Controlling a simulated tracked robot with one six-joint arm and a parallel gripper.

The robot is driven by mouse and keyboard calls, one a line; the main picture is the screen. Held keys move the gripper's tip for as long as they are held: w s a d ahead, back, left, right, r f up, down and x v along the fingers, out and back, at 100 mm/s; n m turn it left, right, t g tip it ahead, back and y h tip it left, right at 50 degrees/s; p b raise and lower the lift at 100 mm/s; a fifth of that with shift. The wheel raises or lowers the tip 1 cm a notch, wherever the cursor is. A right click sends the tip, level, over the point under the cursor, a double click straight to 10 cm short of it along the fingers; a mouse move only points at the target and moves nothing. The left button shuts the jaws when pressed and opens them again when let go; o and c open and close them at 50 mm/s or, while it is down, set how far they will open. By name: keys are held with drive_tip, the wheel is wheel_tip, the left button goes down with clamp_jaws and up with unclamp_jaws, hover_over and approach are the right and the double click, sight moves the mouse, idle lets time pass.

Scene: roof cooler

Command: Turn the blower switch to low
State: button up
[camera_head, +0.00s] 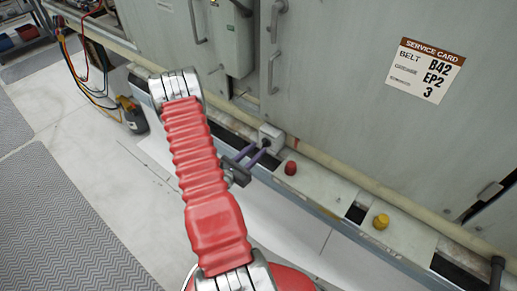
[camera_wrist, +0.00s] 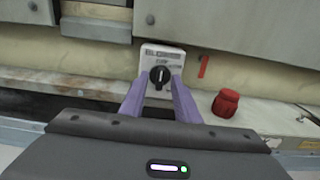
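The blower switch is a small pale box (camera_wrist: 164,53) with a black rotary knob (camera_wrist: 160,76) and printed lettering too small to read. The knob's grip bar stands about upright in the wrist view. In the head view the box (camera_head: 272,136) sits on the ledge at the foot of the grey cabinet. My gripper (camera_wrist: 160,87) has two purple fingers, one on each side of the knob, with gaps visible between fingers and knob. It is open and holds nothing. In the head view my gripper (camera_head: 263,148) reaches the box front, and the knob is partly hidden.
A red knob (camera_wrist: 226,103) stands on the ledge right of the switch. A yellow knob (camera_head: 381,221) is further right. A beige pipe (camera_head: 330,165) runs behind the ledge. A service card (camera_head: 426,70) is on the cabinet. Cables hang at the left (camera_head: 85,65).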

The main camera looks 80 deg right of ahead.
drive_tip(key=shift+x, duration=1.15)
clamp_jaws()
drive_tip(key=shift+a, duration=0.1)
